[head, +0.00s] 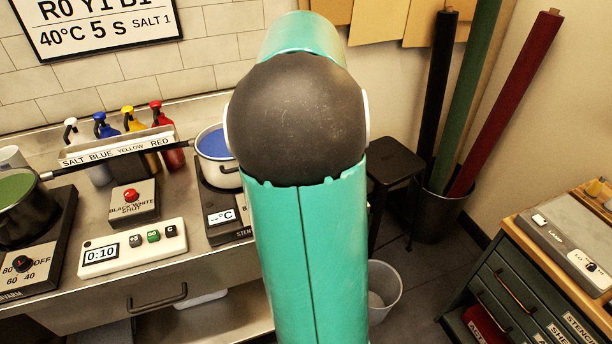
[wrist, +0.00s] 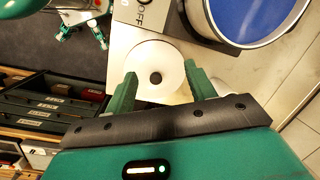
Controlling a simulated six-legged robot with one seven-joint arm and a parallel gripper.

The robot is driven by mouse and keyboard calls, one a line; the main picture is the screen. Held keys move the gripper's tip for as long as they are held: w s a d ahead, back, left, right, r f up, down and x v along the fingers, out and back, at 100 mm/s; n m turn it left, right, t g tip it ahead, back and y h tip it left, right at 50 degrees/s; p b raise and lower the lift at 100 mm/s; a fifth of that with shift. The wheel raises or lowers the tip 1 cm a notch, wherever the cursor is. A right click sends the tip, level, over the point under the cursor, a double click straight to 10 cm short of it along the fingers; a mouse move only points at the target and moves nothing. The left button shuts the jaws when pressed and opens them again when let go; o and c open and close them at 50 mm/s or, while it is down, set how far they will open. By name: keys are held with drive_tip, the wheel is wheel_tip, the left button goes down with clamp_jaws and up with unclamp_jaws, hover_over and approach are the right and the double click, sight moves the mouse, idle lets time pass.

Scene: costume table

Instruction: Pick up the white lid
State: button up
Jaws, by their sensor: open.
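The white lid (wrist: 172,88) shows in the wrist view as a round white disc with a dark knob in its middle. It lies on the pale counter beside a pot. My gripper (wrist: 160,72) is open, with one green finger at each side of the lid's near part in the picture. I cannot tell how far above the lid the fingers are, and I see no contact. In the head view my arm blocks the lid and the gripper.
A pot with blue liquid (wrist: 250,18) is right beside the lid; it also shows in the head view (head: 229,179) on a hotplate. A drawer cabinet (wrist: 40,112) is apart.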

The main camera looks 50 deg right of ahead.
drive_tip(key=s+d+f+m+g, duration=0.1)
drive_tip(key=s+d+f+m, duration=0.15)
drive_tip(key=d, duration=0.55)
drive_tip(key=shift+m, duration=0.55)
drive_tip(key=f, duration=0.6)
drive_tip(key=shift+w+a+f, duration=0.35)
drive_tip(key=shift+a+f, duration=0.05)
drive_tip(key=shift+w+a+f, duration=0.1)
drive_tip(key=shift+f, duration=1.4)
drive_tip(key=shift+w+a+f, duration=0.1)
drive_tip(key=shift+f, duration=1.35)
clamp_jaws()
